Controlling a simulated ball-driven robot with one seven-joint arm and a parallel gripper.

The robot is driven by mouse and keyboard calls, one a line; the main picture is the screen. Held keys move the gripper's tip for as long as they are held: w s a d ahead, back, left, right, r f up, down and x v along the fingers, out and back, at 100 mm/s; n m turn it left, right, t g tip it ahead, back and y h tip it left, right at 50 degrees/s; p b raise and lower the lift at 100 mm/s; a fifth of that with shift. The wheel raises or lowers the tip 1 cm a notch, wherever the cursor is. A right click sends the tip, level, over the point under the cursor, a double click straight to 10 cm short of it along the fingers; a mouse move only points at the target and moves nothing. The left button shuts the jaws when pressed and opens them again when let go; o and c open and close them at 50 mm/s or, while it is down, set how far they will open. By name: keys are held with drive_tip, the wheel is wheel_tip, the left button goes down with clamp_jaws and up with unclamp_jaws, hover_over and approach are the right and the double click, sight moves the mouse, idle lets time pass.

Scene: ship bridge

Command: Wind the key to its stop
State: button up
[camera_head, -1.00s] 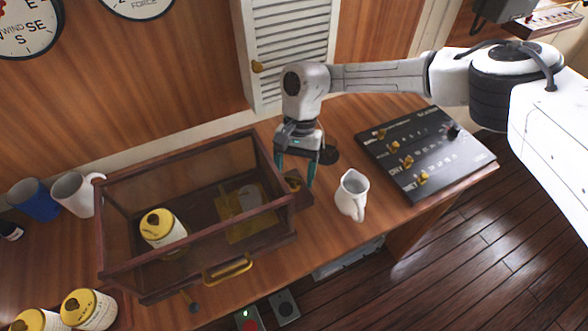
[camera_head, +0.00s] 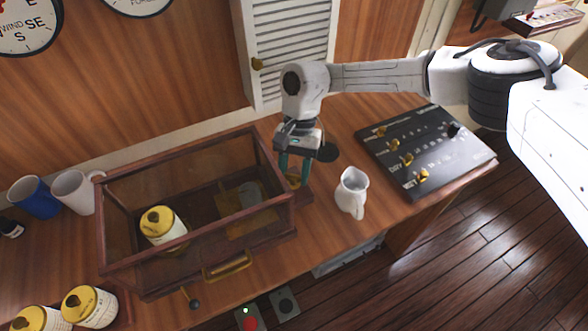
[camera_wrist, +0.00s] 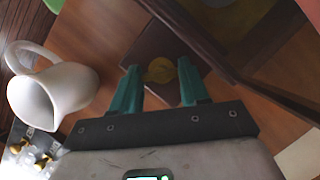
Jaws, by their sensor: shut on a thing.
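The brass key (camera_head: 292,181) stands on a small dark wooden base at the right end of a glass-sided wooden case (camera_head: 197,215). My gripper (camera_head: 294,170) points down over it, with its teal fingers on either side of the key. In the wrist view the key (camera_wrist: 160,71) sits between the fingertips of my gripper (camera_wrist: 158,82), which is shut on it.
A white jug (camera_head: 352,192) stands close to the right of my gripper. A black control panel (camera_head: 425,150) lies farther right. The case holds a yellow-lidded canister (camera_head: 160,228). A blue mug (camera_head: 36,197) and white mug (camera_head: 76,191) stand left. A louvred door (camera_head: 290,50) is behind.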

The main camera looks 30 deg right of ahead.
drive_tip(key=shift+m, duration=0.3)
